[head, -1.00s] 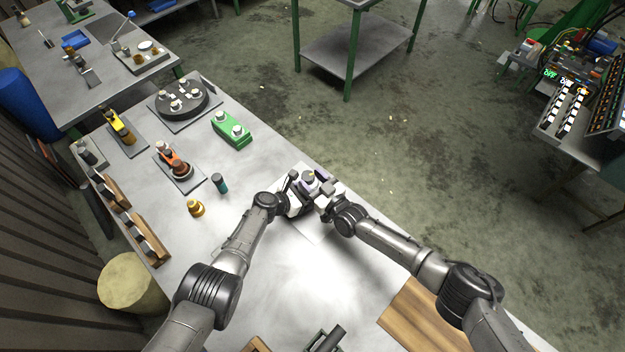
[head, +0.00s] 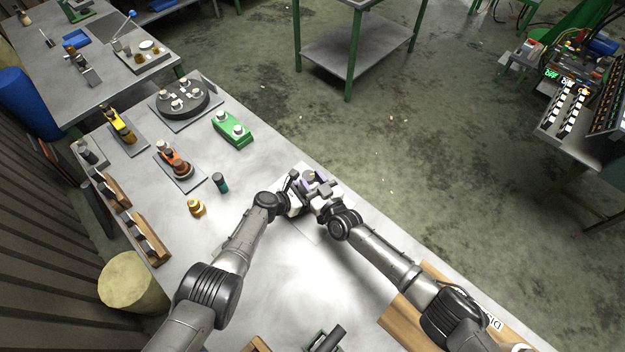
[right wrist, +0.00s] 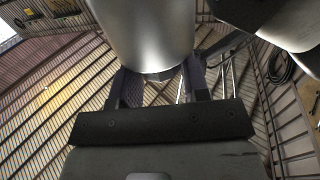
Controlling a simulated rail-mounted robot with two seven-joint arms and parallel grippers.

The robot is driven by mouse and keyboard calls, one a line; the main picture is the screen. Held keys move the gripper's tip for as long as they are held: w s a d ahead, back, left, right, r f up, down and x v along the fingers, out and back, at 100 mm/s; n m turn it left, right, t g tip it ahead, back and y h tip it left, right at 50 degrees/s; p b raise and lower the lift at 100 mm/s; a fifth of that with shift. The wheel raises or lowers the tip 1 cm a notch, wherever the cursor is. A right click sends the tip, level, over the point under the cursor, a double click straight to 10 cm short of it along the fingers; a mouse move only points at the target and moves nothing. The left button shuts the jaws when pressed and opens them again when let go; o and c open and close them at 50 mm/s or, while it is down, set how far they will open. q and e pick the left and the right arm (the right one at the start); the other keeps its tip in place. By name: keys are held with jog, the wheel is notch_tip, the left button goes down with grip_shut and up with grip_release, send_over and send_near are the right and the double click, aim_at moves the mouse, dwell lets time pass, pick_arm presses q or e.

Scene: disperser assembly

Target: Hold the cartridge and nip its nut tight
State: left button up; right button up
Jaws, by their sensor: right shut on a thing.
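My right gripper (head: 319,188) meets my left gripper (head: 296,190) over the pale mat at the table's far edge in the head view. The nut's outline is not clear. The left fingers are hidden, so their grip cannot be told.
An orange fixture (head: 175,161), a green block (head: 232,129) and a dark round rack (head: 181,98) stand farther back. A wooden board (head: 405,308) lies at lower right.

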jog(key=shift+a, duration=0.1)
jog(key=o, duration=0.9)
pick_arm(q)
jog(key=shift+d, duration=0.1)
pick_arm(e)
jog(key=shift+a+r+n+g+y, duration=0.1)
jog(key=shift+n+g+y, duration=0.45)
jog(key=shift+y, duration=0.25)
jog(key=shift+w, duration=0.1)
